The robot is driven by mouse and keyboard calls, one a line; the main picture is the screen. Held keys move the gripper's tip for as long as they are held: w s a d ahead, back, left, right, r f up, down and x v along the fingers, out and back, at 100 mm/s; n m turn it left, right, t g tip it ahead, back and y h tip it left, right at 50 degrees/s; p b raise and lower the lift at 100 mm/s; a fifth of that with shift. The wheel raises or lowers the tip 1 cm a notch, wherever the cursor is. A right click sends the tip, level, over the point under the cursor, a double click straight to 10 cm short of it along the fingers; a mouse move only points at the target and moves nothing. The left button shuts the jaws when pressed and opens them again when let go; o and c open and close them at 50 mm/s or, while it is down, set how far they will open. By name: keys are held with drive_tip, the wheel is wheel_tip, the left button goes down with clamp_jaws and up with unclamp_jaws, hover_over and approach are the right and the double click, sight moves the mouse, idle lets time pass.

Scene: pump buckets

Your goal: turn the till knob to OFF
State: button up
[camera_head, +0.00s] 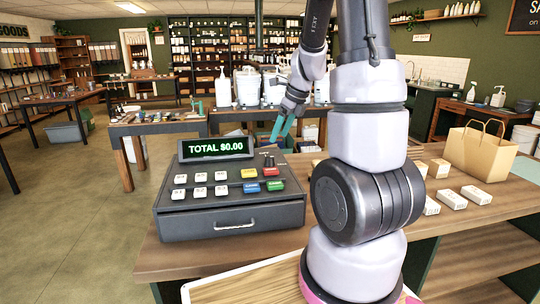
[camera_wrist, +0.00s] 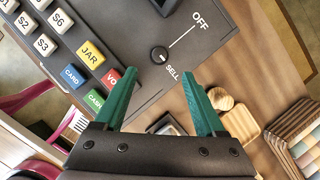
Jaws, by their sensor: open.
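The dark grey till (camera_head: 165,222) stands on the wooden counter, its display reading TOTAL $0.00. Its small round black knob (camera_wrist: 159,55) is on the top panel, between the printed words OFF and SELL in the wrist view. A white line runs from beside the knob to OFF. A small light mark on the knob appears on the SELL side, but it is too small to be sure. The knob also shows in the head view (camera_head: 269,159). My gripper (camera_wrist: 159,78) is open and empty, its green fingers spread above the panel, apart from the knob. It also shows in the head view (camera_head: 283,128).
Coloured keys, including JAR (camera_wrist: 91,55) and CARD (camera_wrist: 73,76), lie left of the knob in the wrist view. A paper bag (camera_head: 481,152) and several small white boxes (camera_head: 452,199) stand on the counter at right. A wooden tray (camera_wrist: 238,124) lies beside the till.

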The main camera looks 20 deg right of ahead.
sight(270, 157)
drive_tip(key=x, duration=0.9)
drive_tip(key=shift+f, duration=0.3)
clamp_jaws()
